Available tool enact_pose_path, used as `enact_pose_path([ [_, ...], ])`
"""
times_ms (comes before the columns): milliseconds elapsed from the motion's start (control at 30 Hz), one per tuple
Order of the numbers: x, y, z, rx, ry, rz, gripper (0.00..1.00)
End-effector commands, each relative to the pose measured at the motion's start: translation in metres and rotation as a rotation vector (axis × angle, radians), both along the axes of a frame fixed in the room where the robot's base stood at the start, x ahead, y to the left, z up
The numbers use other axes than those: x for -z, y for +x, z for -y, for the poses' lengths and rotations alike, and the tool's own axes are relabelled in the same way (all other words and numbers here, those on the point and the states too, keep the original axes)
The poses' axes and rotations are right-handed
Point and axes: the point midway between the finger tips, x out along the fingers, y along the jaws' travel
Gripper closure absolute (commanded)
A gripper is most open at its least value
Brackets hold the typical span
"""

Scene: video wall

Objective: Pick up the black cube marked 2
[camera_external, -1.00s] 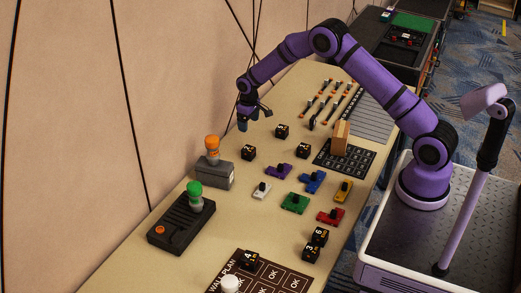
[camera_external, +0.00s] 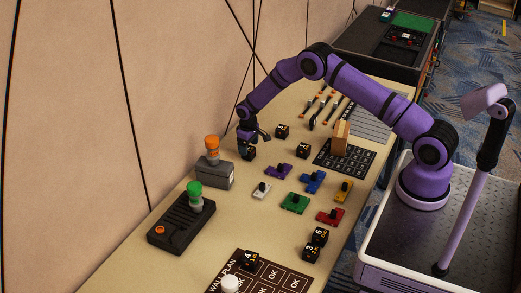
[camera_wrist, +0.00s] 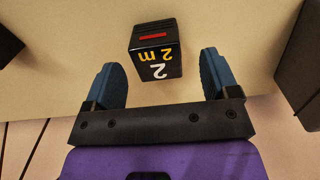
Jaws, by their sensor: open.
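The black cube marked 2 (camera_wrist: 155,50) shows in the wrist view, with a white "2", a yellow "2 m" and a red bar on its faces. My gripper (camera_wrist: 160,72) is open, with one blue finger to the left of the cube and one to the right. A gap shows between the cube and each finger. In the external view my gripper (camera_external: 248,141) points down over this cube (camera_external: 248,154), which sits on the tan table and is partly hidden by the fingers. I cannot tell how far down the fingers reach beside it.
Other black cubes stand nearby (camera_external: 282,131) and (camera_external: 303,150). A grey box with an orange knob (camera_external: 213,174) stands close in front. Coloured pieces such as the purple one (camera_external: 278,171) lie to the right. The wall (camera_external: 180,80) is close on the left.

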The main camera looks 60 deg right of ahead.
Motion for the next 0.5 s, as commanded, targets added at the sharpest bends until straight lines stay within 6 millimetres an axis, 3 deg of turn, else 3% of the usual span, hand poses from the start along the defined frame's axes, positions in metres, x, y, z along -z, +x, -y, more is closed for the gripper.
enact_pose_path([
  [267, 0.039, 0.001, 0.003, 0.0, 0.0, -0.003, 0.19],
  [500, 0.042, 0.002, 0.003, 0.0, 0.0, -0.001, 0.19],
])
